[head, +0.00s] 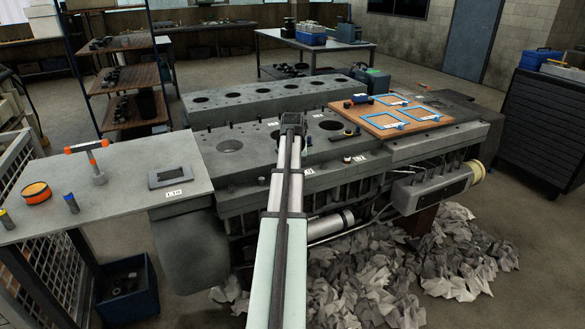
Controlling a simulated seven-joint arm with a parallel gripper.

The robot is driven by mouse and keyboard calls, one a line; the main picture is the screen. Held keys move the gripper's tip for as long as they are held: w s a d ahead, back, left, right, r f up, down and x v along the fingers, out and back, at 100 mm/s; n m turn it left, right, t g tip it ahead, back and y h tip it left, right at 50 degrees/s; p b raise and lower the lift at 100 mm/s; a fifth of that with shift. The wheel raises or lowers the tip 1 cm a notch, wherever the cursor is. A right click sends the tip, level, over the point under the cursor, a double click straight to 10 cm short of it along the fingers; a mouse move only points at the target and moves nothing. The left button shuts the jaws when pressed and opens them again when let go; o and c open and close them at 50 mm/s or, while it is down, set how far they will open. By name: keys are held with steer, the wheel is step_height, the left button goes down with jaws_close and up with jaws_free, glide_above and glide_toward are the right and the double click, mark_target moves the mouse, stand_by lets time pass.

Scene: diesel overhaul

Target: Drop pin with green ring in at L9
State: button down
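I cannot make out a pin with a green ring; it may be hidden by my arm or too small to tell. Small dark pieces (347,158) sit along the front edge of the engine block (240,180). Small white labels show there, partly beside my arm; I cannot read L9 surely. My gripper (292,122) is over the block's top, seen from behind; its fingers and any held thing are hidden.
A wooden board (388,126) with blue frames lies on the block's right. The side table (130,205) holds an orange-handled tool (88,150), an orange round case (36,193) and a dark rectangular tray (170,178). Crumpled paper (440,260) covers the floor in front.

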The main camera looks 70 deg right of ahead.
steer(key=shift+f, duration=0.2)
steer(key=shift+f, duration=0.25)
steer(key=c, duration=0.5)
jaws_free()
steer(key=shift+w, duration=0.1)
steer(key=shift+c, duration=0.2)
steer(key=shift+r, duration=0.15)
steer(key=shift+w+d+v, duration=0.1)
steer(key=shift+d+v, duration=0.15)
steer(key=shift+v, duration=0.85)
steer(key=shift+w+d+v, duration=0.1)
steer(key=shift+d+v, duration=0.15)
steer(key=shift+v, duration=0.85)
steer(key=shift+w+d+v, duration=0.1)
steer(key=shift+d+v, duration=0.15)
steer(key=shift+v, duration=0.85)
steer(key=shift+r, duration=0.2)
